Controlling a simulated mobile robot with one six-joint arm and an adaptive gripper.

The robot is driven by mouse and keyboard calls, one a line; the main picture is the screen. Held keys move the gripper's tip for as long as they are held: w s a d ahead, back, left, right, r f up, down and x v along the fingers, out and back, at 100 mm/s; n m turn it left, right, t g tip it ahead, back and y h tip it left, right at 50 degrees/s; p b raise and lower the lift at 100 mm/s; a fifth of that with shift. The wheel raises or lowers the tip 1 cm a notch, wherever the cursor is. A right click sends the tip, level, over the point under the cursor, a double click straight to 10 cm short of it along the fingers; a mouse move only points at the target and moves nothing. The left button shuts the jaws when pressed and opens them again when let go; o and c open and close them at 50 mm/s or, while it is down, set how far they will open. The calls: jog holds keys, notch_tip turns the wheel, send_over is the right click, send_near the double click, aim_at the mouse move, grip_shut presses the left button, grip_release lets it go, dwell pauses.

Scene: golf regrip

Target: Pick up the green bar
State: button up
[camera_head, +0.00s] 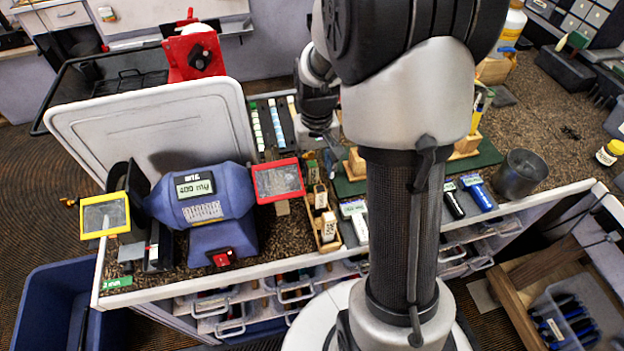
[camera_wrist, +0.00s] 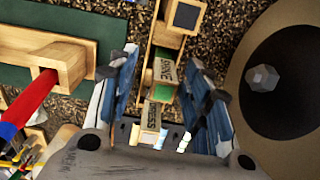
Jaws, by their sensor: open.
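In the head view a block with a green face (camera_head: 313,172) stands at the far end of a narrow wooden tray (camera_head: 329,247). In the wrist view labelled blocks with pale tops and green sides (camera_wrist: 163,92) sit in the same tray (camera_wrist: 146,62). I cannot tell for certain which of them is the green bar. My gripper (camera_wrist: 160,66) is open, its two blue fingers apart on either side of these blocks. Nothing is held. In the head view my gripper (camera_head: 328,160) is small and partly hidden by my arm.
A blue bench machine (camera_head: 205,210) with a red-framed shield (camera_head: 278,181) stands left of the tray. A wooden block (camera_wrist: 68,47) on a green mat (camera_wrist: 113,22) is close on the left.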

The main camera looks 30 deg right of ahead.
aim_at(312, 176)
jog(key=f+b, duration=0.1)
jog(key=f, duration=0.1)
jog(key=w+f, duration=0.1)
jog(key=f, duration=0.2)
jog(key=shift+w+a+f+b, duration=0.1)
jog(key=shift+w+b, duration=0.1)
jog(key=shift+b, duration=0.2)
grip_shut()
